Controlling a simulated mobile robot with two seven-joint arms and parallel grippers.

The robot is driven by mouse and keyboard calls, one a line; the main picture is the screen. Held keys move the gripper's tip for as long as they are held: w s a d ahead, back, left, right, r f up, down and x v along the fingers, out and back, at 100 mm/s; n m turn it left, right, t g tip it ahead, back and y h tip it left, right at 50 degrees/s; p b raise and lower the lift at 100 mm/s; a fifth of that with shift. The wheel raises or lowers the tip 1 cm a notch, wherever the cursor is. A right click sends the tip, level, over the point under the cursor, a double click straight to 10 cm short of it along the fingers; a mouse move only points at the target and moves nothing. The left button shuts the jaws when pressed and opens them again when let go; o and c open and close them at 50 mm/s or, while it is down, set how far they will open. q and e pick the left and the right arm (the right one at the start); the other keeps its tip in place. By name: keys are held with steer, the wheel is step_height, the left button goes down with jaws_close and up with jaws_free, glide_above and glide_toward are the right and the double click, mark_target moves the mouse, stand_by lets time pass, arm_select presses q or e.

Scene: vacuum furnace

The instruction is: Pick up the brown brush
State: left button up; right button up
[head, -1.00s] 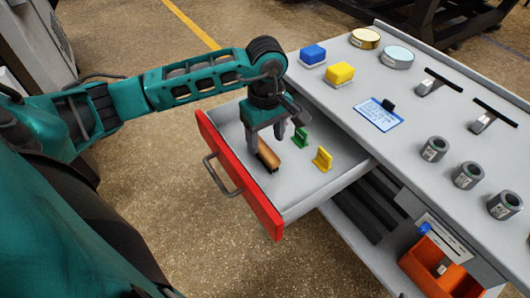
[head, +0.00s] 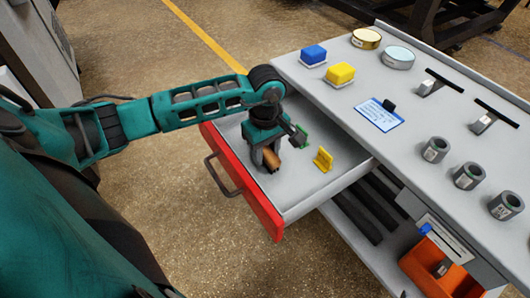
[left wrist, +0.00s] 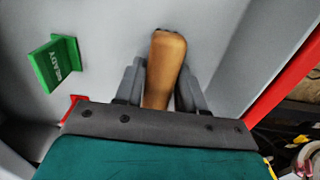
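The brown brush (head: 271,161) lies in the open drawer of the workbench, partly hidden by my left gripper in the head view. My left gripper (head: 265,163) is down in the drawer with its fingers around the brush. In the left wrist view the brush (left wrist: 166,68) runs up between the two fingers of the gripper (left wrist: 160,85). One finger is on each side of it; narrow gaps seem to show, and firm contact cannot be made out. My right gripper is not in view.
The drawer (head: 308,190) has a red front (head: 243,185). A green stand (head: 301,137) and a yellow stand (head: 323,159) are close to the gripper. The bench top holds a blue block (head: 313,54), a yellow block (head: 340,73) and several grey cylinders (head: 468,175).

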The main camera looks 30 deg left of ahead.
mark_target(266, 150)
arm_select(q)
steer(key=c, duration=0.6)
step_height(266, 150, up, 20)
steer(key=shift+p, duration=0.7)
steer(key=o, duration=0.4)
steer(key=shift+c, duration=1.3)
steer(key=shift+f, duration=0.1)
